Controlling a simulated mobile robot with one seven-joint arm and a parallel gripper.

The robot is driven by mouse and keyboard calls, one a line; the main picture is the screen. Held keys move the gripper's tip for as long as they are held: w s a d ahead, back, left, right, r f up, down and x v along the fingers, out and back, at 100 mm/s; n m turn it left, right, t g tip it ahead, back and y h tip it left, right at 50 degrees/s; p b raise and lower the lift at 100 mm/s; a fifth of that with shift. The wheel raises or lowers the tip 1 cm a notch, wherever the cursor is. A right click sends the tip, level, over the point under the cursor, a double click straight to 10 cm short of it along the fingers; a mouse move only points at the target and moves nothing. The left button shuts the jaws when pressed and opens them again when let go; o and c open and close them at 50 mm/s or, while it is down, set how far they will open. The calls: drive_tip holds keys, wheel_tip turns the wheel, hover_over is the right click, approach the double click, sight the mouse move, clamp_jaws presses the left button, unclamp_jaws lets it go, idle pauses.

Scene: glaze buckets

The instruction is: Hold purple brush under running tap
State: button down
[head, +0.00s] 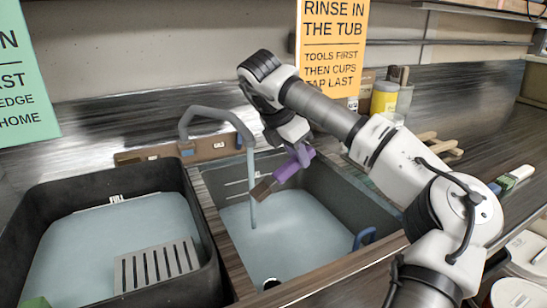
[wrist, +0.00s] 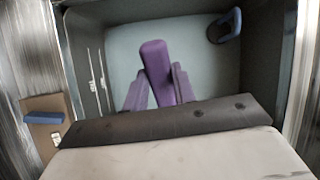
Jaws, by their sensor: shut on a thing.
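The purple brush (head: 293,168) is in my gripper (head: 301,153), tilted, with its brown bristle end (head: 261,189) down and to the left. The grey tap (head: 218,112) arches over the right basin. A thin pale-blue stream (head: 252,205) runs from its spout into the water. In the head view the bristle tip overlaps the stream; I cannot tell for sure whether it touches. In the wrist view the purple handle (wrist: 155,65) sits between the fingers (wrist: 160,95), and the bristles and stream are hidden.
The right basin (head: 330,185) holds water, with a blue handle-like piece (head: 364,238) at its front right. A black tub (head: 100,191) with water and a grey slotted rack (head: 157,265) stands at left. A yellow jar (head: 385,97) stands behind my arm.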

idle(0.4)
drive_tip(key=s+r, duration=0.4)
drive_tip(key=s, duration=0.1)
drive_tip(key=shift+b, duration=0.35)
drive_tip(key=shift+d, duration=0.15)
idle(0.6)
